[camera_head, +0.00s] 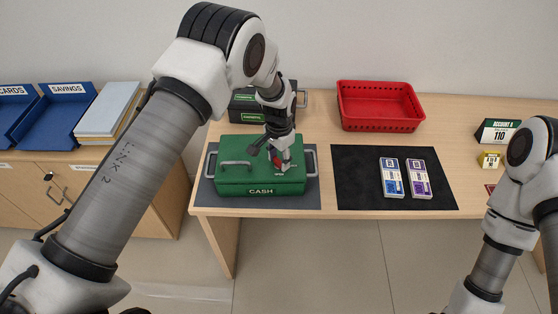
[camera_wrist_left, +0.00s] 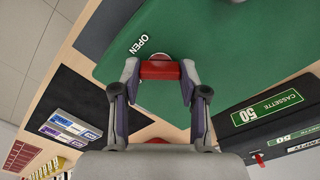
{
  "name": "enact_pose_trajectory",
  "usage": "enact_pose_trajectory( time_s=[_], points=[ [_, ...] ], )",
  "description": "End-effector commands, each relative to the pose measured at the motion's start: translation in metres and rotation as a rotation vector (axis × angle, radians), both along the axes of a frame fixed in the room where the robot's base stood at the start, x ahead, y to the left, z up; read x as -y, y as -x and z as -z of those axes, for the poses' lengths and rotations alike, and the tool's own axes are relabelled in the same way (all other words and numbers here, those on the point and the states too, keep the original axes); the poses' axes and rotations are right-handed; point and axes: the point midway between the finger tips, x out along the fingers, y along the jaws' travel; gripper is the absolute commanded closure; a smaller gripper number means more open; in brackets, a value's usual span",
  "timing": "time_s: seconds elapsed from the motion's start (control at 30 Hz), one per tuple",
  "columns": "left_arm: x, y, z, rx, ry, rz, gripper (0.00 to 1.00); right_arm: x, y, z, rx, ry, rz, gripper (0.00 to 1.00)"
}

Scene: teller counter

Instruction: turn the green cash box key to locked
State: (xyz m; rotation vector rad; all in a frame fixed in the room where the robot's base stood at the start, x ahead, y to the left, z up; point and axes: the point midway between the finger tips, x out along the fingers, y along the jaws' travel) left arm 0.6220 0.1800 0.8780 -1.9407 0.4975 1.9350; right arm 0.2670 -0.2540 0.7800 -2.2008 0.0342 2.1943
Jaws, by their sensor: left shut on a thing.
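The green cash box (camera_head: 235,182) sits on a dark mat, its lid down and its front marked CASH. It also fills the top of the left wrist view (camera_wrist_left: 220,50). My left gripper (camera_head: 281,164) points down over the right part of the lid. In the left wrist view its fingertips are shut on the red key (camera_wrist_left: 160,70), one on each end of the grip. A pale round lock plate shows just behind the key. The word OPEN is printed on the lid beside it; no other lock mark is visible. My right arm shows at the right, its gripper out of frame.
Dark cassettes (camera_wrist_left: 268,109) with green labels stand right behind the box. A red basket (camera_head: 380,106) is at the back. Two banded note stacks (camera_head: 392,178) lie on a black mat (camera_head: 355,185) to the right. Blue trays (camera_head: 55,115) stand at the left.

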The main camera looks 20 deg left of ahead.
Motion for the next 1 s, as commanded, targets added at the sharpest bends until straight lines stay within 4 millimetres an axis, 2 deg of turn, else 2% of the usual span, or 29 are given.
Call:
enact_pose_trajectory(
  time_s=[0.6, 1.0],
  points=[
    [0.000, -0.001, 0.002, 0.003, 0.003, -0.573, 0.91, 0.000, 0.000, 0.021, 0.000, 0.000, 0.000, 0.60],
    [0.000, 0.000, 0.002, 0.003, 0.004, -0.806, 0.91, 0.000, 0.000, 0.025, 0.000, 0.000, 0.000, 0.60]
  ],
)
